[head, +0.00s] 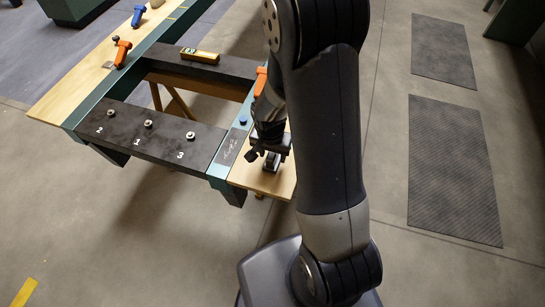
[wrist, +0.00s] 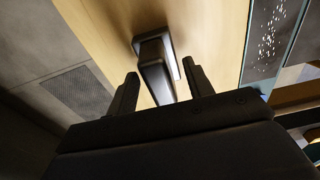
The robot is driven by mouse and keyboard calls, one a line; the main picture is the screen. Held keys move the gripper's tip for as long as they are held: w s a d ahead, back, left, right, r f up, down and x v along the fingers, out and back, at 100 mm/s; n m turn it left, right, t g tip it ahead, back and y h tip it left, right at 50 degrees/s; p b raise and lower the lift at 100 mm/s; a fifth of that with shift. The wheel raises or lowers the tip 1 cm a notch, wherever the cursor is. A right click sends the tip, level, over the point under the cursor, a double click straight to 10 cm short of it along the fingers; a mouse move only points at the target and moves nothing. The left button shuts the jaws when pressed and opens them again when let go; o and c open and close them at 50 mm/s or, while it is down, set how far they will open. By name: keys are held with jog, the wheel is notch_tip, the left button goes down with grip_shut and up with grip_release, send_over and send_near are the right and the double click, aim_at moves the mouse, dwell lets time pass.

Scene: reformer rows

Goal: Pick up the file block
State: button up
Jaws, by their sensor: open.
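A dark block with rounded edges and a pale strip along one side, which I take to be the file block (wrist: 153,66), stands on the light wood board (wrist: 103,38). In the wrist view my gripper (wrist: 160,78) is open, with one finger on each side of the block's near end. Gaps show between the block and both fingers, so it is not gripped. In the head view my gripper (head: 266,152) is low over the wood board's near end (head: 247,178). There the block is largely hidden by my gripper.
A dark shelf (head: 150,148) with several metal knobs and the numbers 1, 2 and 3 lies left of the board. A yellow level (head: 200,56) lies on the far crossbar. Orange-handled tools (head: 122,53) stand on the rails. Floor mats (head: 453,165) lie at right.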

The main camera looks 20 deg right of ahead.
jog(key=shift+c, duration=0.2)
grip_shut()
dwell(0.4)
jog(key=shift+r, duration=0.15)
notch_tip(320, 180, up, 10)
jog(key=shift+f, duration=0.1)
dwell(0.4)
